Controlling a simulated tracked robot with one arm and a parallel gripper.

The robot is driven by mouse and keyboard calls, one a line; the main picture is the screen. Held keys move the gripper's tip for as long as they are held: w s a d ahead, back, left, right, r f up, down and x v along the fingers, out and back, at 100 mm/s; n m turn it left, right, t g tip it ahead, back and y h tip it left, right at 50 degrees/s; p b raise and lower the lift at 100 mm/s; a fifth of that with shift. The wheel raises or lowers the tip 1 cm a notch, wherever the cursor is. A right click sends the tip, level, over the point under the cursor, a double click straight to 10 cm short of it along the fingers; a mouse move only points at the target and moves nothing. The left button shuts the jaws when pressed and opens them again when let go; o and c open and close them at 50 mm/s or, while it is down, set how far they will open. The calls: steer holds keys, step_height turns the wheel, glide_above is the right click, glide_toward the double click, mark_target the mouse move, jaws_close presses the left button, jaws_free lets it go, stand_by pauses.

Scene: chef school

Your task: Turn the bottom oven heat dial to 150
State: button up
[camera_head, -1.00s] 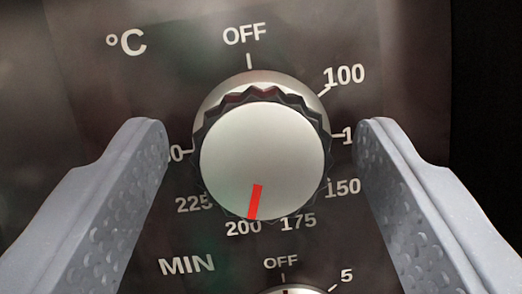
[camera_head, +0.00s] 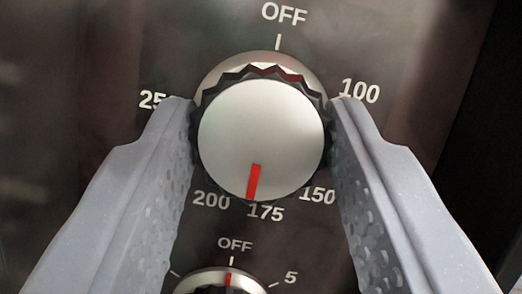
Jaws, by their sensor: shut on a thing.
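The heat dial (camera_head: 261,135) is a round silver knob with a dark ridged rim, at the centre of the camera view. Its red pointer mark (camera_head: 253,182) points down, between the printed 200 and 175 and nearer to 175. The 150 label (camera_head: 317,195) is at the dial's lower right, with 100 (camera_head: 359,91) at the upper right and OFF at the top. My gripper (camera_head: 262,112) is shut on the dial, one grey finger on each side of its rim. The fingers hide some scale labels, and part of 250 is covered.
A second, smaller knob (camera_head: 225,283) with OFF and 5 marks lies just below, partly cut off by the frame. The dark control panel (camera_head: 100,60) is flat around the dial. A black area (camera_head: 480,150) lies past its right edge.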

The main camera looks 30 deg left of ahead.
steer(key=n+g+y, duration=0.1)
steer(key=n, duration=0.2)
steer(key=n+g+y+p, duration=0.1)
steer(key=n+g, duration=0.1)
steer(key=n, duration=0.1)
steer(key=shift+n, duration=0.3)
steer(key=n+g+p, duration=0.1)
steer(key=n+g, duration=0.1)
steer(key=n, duration=0.3)
steer(key=shift+p, duration=0.3)
steer(key=shift+a+n+g, duration=0.1)
steer(key=shift+n+g, duration=0.3)
steer(key=shift+n, duration=0.2)
steer(key=shift+f, duration=0.15)
steer(key=shift+c, duration=0.2)
steer(key=shift+o, duration=0.2)
steer(key=o, duration=1)
steer(key=shift+c, duration=0.2)
steer(key=shift+r, duration=0.2)
